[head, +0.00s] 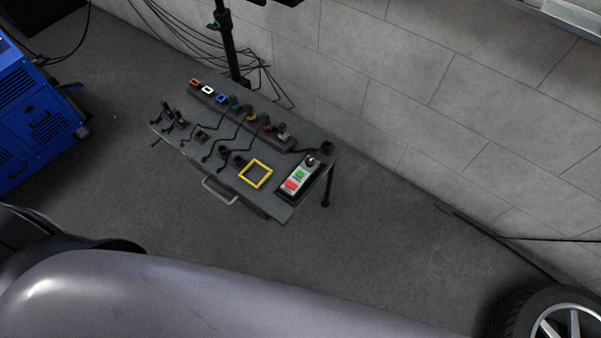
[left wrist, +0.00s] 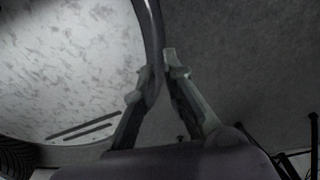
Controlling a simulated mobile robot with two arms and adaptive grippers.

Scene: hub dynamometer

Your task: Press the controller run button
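The controller (head: 305,178) is a small box in a dark surround on the right end of a grey cart top (head: 225,175) in the head view. It carries a green button (head: 299,174), a red button (head: 292,184) and a dark knob (head: 311,162). Which is the run button cannot be read from labels here. My left gripper (left wrist: 160,72) shows only in the left wrist view. The controller is not in that view. My right gripper is in neither view.
A yellow square frame (head: 256,174) lies left of the controller. A strip with several coloured plugs (head: 240,117) and cables runs behind. A blue cabinet (head: 32,125) stands left, a wheel (head: 560,318) lower right. A pale round surface (left wrist: 70,65) is beyond my left gripper.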

